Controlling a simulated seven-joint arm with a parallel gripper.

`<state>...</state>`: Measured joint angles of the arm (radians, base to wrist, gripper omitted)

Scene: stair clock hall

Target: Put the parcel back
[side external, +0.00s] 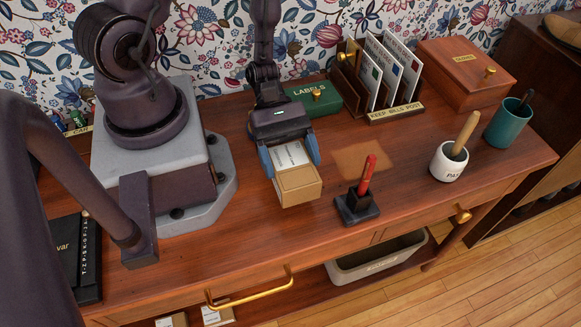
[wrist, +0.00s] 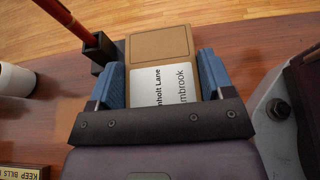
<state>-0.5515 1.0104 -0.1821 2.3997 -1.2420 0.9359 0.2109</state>
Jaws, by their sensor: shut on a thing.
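The parcel is a small brown cardboard box (side external: 299,184) with a white address label, seen in the side external view at the middle of the desk. My gripper (side external: 291,160) is shut on it, with one blue finger on each side. In the wrist view the parcel (wrist: 160,43) lies between the blue fingers of my gripper (wrist: 162,80), its label partly readable. The parcel appears to be held above the desk top; the exact gap is hard to tell. A paler brown rectangular patch (side external: 363,160) shows on the desk to the right of the parcel.
A pen stand (side external: 356,208) with an upright red pen is close to the parcel's right. A white pot (side external: 449,162), teal cup (side external: 508,124), letter rack (side external: 378,80), green labels box (side external: 315,97) and wooden box (side external: 466,73) stand around. A bin (side external: 375,262) sits below the desk.

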